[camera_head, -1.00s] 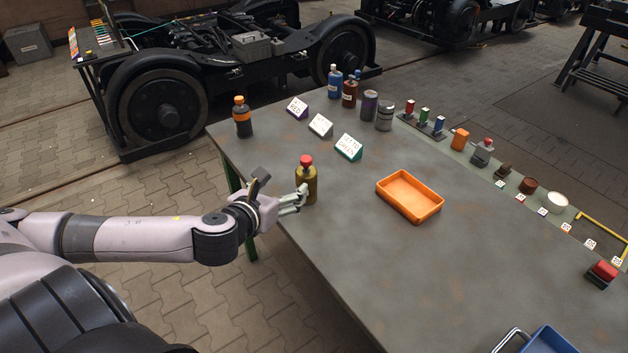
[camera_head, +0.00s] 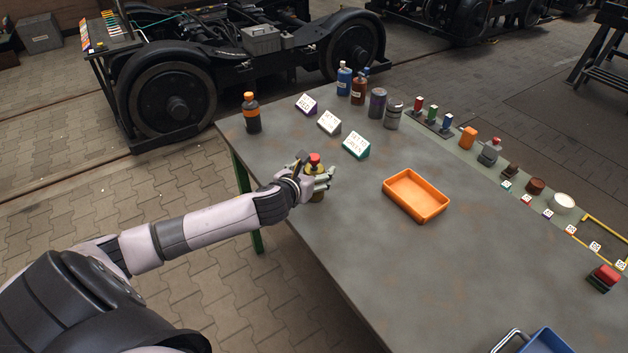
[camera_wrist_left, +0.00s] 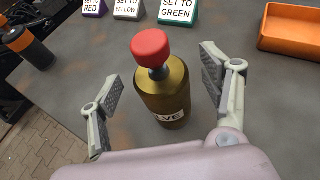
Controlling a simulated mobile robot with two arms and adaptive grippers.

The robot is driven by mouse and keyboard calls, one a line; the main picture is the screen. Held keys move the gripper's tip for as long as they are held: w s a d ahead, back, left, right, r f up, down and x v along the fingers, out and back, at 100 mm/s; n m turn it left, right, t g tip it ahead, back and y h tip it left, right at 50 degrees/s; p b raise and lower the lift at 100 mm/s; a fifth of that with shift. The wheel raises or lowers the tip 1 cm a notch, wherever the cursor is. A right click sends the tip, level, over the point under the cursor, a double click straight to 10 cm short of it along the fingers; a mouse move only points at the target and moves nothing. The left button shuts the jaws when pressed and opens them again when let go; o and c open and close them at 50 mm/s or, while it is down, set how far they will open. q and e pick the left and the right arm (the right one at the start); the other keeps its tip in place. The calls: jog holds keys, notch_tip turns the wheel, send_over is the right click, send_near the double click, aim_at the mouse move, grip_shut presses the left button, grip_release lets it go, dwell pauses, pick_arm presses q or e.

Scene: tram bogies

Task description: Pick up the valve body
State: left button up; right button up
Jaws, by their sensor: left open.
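The valve body (camera_wrist_left: 165,95) is a brass-coloured cylinder with a red knob on top and a white label near its foot. It stands upright on the table. In the left wrist view it is between the two open fingers of my left gripper (camera_wrist_left: 161,90), with a gap on each side. In the head view my left gripper (camera_head: 322,182) is at the valve body (camera_head: 315,168) and hides much of it; the red knob shows above. My right gripper is not in view.
An orange tray (camera_head: 388,196) lies to the right on the grey table (camera_head: 350,250). Three signs (camera_head: 356,145) stand behind. A dark bottle with an orange cap (camera_head: 252,114) stands at the left corner. Other bottles and small parts line the far edge. A blue bin (camera_head: 548,342) is at lower right.

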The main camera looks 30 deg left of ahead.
pick_arm(q)
jog(key=shift+x, duration=1)
jog(key=shift+s, duration=0.1)
jog(key=shift+c, duration=0.5)
jog(key=c, duration=1.2)
jog(key=shift+c, duration=0.2)
jog(key=shift+r, duration=0.15)
